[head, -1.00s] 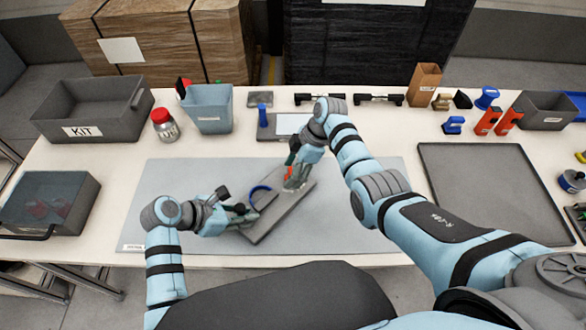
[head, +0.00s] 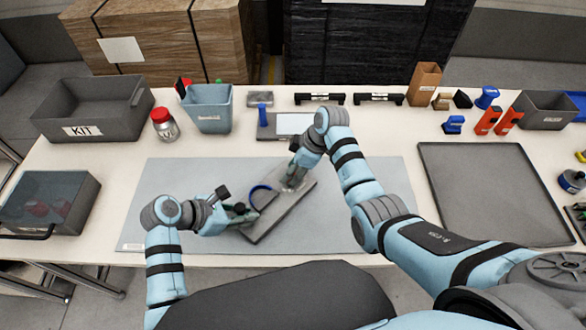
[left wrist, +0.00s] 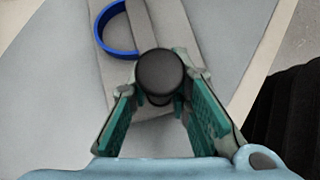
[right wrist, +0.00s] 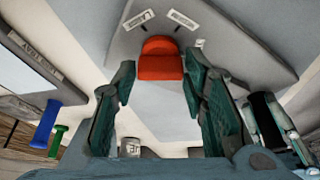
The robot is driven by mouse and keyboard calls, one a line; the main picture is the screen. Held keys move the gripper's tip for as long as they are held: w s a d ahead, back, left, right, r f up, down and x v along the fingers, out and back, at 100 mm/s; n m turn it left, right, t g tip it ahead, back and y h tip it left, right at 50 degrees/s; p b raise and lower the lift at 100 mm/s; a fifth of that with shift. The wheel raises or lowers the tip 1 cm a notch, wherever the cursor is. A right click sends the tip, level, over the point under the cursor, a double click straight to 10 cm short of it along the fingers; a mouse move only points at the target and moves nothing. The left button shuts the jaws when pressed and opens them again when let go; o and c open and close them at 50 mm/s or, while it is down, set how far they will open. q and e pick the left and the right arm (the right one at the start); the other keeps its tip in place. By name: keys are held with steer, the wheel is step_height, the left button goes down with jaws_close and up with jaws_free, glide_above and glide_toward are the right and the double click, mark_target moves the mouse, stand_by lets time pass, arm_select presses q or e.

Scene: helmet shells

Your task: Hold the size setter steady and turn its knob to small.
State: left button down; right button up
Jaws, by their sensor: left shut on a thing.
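The size setter is a grey board (head: 284,212) lying slantwise on the mat, with a blue ring (left wrist: 117,28) and a dark round post (left wrist: 160,76) near its left end. My left gripper (head: 243,210) is shut on that post; it also shows in the left wrist view (left wrist: 158,88). The setter's red knob (right wrist: 160,58) shows in the right wrist view, with small white labels beyond it. My right gripper (right wrist: 158,76) is open, its fingertips either side of the knob; I cannot tell whether they touch it. In the head view my right gripper (head: 293,180) hides the knob.
A blue-grey mat (head: 160,215) lies under the setter, with free room around it. A large empty tray (head: 490,190) is at the right. A KIT bin (head: 95,110), a red-lidded jar (head: 165,125) and a blue-grey bin (head: 210,110) stand at the back left.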

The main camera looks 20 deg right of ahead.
steer(key=shift+o, duration=1)
steer(key=v, duration=1.2)
steer(key=shift+d, duration=0.15)
steer(key=shift+s, duration=0.15)
arm_select(q)
steer(key=c, duration=1.4)
jaws_free()
arm_select(e)
steer(key=shift+f, duration=0.1)
